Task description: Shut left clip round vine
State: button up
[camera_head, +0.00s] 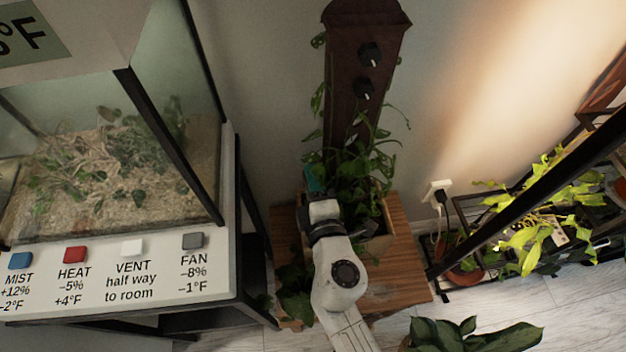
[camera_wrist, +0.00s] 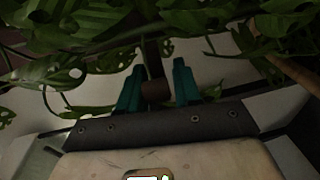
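The vine (camera_head: 357,165) is a tangle of green leaves at the foot of a dark wooden post (camera_head: 352,110). I cannot make out the left clip among the leaves. My gripper (camera_head: 316,178), with teal fingers, is at the left side of the vine, low by the post. In the wrist view the teal fingers of my gripper (camera_wrist: 157,85) stand apart. A small brown block (camera_wrist: 155,92) shows between them, below a dark upright bar; I cannot tell whether the fingers touch it. Leaves of the vine (camera_wrist: 55,72) hang just beyond and above the fingertips.
Two black knobs (camera_head: 369,54) sit high on the post. A wooden stand (camera_head: 402,270) is under the plant. A glass terrarium (camera_head: 110,150) on a white table with labelled buttons (camera_head: 75,254) is close on the left. A dark-framed shelf with plants (camera_head: 540,235) is at right.

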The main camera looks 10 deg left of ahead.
grip_shut()
